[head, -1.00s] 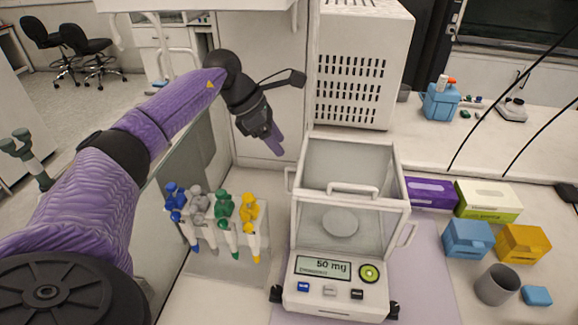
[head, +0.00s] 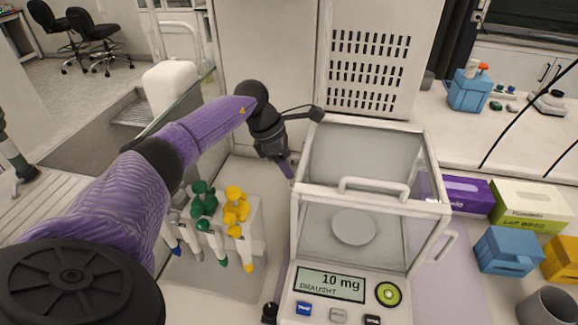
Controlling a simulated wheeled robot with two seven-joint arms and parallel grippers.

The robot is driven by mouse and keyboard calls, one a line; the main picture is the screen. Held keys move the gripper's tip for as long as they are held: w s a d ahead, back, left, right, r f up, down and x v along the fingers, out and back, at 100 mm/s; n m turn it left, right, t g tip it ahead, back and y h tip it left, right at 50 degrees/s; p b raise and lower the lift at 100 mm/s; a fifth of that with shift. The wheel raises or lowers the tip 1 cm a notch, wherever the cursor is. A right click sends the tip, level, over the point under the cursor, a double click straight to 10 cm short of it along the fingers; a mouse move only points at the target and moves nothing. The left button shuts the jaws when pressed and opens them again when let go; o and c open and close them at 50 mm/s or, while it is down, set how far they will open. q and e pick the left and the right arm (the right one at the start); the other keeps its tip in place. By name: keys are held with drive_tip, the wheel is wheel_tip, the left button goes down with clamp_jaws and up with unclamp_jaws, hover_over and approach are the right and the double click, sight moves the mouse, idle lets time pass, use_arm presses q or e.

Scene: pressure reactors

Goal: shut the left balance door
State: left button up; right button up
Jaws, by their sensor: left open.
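The balance (head: 355,285) stands on the bench, with a clear glass draught shield around its round pan (head: 353,227). Its display (head: 330,284) reads 10 mg and DRAUGHT. The left side of the shield, with the left door, is seen nearly edge-on; how far the door stands open I cannot tell. My left gripper (head: 290,172) is open, pointing down at the rear left corner of the shield. Its fingertips are close to the frame there; contact is unclear. The left door's handle is not clear behind the fingers. My right gripper is out of view.
A rack (head: 215,275) of green, yellow and other pipettes stands left of the balance, under my left arm. A tall white vented cabinet (head: 385,60) is behind. Purple (head: 467,195) and green-white (head: 530,205) boxes, a blue box (head: 508,250) and a grey cup (head: 548,308) are at right.

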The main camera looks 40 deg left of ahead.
use_arm(q)
drive_tip(key=shift+d+f, duration=0.2)
drive_tip(key=shift+f, duration=0.2)
clamp_jaws()
idle(1.2)
